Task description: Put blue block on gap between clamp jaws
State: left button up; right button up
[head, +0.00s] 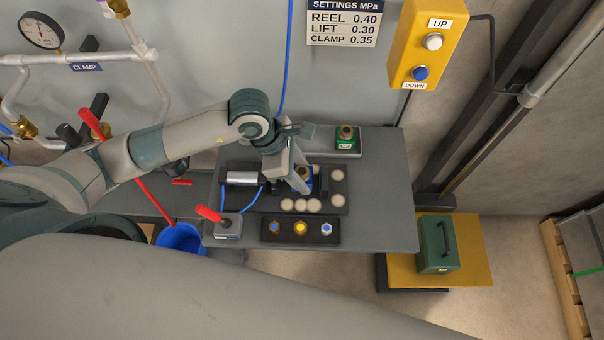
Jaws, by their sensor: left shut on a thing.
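My left gripper (301,183) reaches down over the clamp on the grey bench and is shut on the blue block (307,173). The block has a brass fitting on top, and my fingers partly cover it. The clamp has a silver cylinder (242,178) at its left, with blue hoses, on a dark base plate (262,205). The block is at or just above the area between the jaws. The gap is mostly hidden by my gripper, and I cannot tell if the block touches the base. My right gripper is out of view.
A green block (346,148) with a brass top sits on a plate at the back of the bench (385,190). Pale discs (301,205) lie around the clamp. A dark tray (268,237) of three fittings and a red-handled lever box (228,226) stand in front.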

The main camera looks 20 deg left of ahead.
pick_arm(q)
jog(key=shift+f, duration=0.85)
jog(key=shift+f, duration=0.2)
jog(key=o, duration=1.3)
jog(key=shift+r, duration=0.1)
